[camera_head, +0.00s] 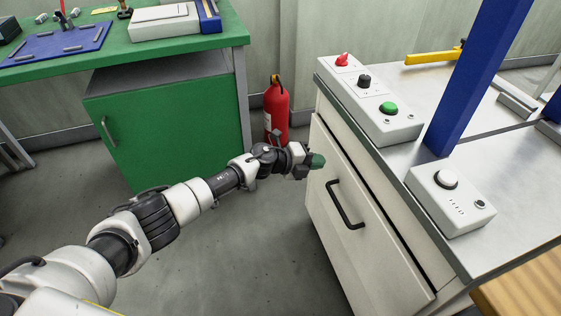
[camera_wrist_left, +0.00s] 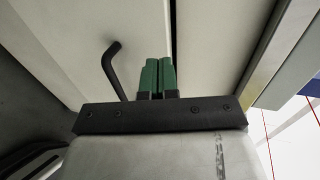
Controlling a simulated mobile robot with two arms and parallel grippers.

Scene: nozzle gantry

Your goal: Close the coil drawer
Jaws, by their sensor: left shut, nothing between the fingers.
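The coil drawer (camera_head: 360,245) has a white front with a black bar handle (camera_head: 345,208), under the bench at the right. A dark gap runs behind its top edge, so the front stands out a little from the cabinet. My left gripper (camera_head: 317,161) is shut and empty, its green fingertips at the drawer front near the handle's upper end. In the left wrist view the two green fingers (camera_wrist_left: 158,76) are together, right of the handle (camera_wrist_left: 112,70), close to the pale front (camera_wrist_left: 135,25). I cannot tell if they touch it. My right gripper is not in view.
Above the drawer, the metal bench (camera_head: 520,205) carries a control box (camera_head: 375,105) with red, black and green knobs, a white-button box (camera_head: 450,198) and a blue post (camera_head: 475,75). A red fire extinguisher (camera_head: 276,108) and green cabinet (camera_head: 170,130) stand behind my arm. The floor between is clear.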

